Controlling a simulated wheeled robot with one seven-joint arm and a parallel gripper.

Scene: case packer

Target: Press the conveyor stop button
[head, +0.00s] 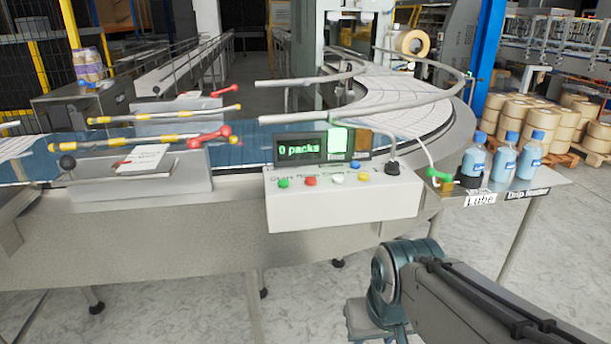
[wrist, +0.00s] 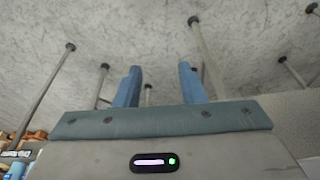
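A white control box (head: 400,204) sits on the front edge of the conveyor machine, with a small display (head: 300,149) reading "0 packs". On its top are a green button (head: 284,183), a red button (head: 311,181), a white button (head: 338,178), a yellow button (head: 363,177) and a blue button (head: 355,165). The button labels are too small to read, so I cannot tell for certain which is the stop. My gripper (wrist: 160,85) shows in the wrist view with its two blue fingers apart and nothing between them. My arm is at the lower right in the head view, in front of and below the box.
A black knob (head: 392,167) stands at the box's right end. Blue bottles (head: 503,158) stand on a side table to the right. Red-ended rails (head: 160,142) and a grey block (head: 140,180) are to the left. Open floor lies in front of the machine.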

